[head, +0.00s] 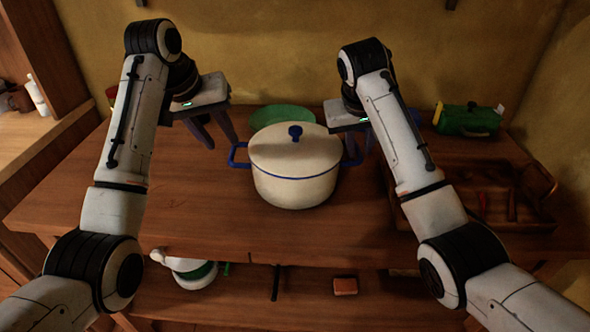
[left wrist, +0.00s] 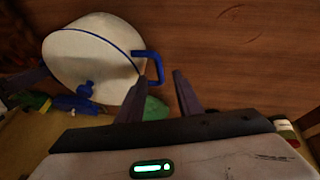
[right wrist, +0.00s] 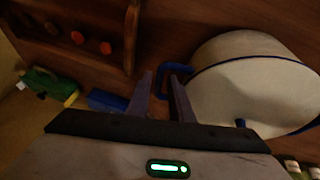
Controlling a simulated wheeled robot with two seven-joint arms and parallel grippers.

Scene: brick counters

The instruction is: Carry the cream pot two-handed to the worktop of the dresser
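The cream pot (head: 294,182), lidded with a blue rim, blue knob and two blue side handles, stands upright on the wooden table. My left gripper (head: 218,143) is open and empty, left of the pot and apart from its left handle (head: 237,154). In the left wrist view that handle (left wrist: 153,68) shows just beyond the fingertips, nearer the left finger. My right gripper (right wrist: 160,74) is open at the other handle (right wrist: 178,68), which shows between and beyond its fingers; contact cannot be told. In the head view my right arm hides most of these fingers. Which surface is the dresser's worktop is unclear.
A green dish (head: 283,115) lies behind the pot. A wooden tray (head: 540,222) with small items is at the right, a green object (head: 468,121) behind it. A wooden counter (head: 30,140) is at the far left. The table's front left is clear.

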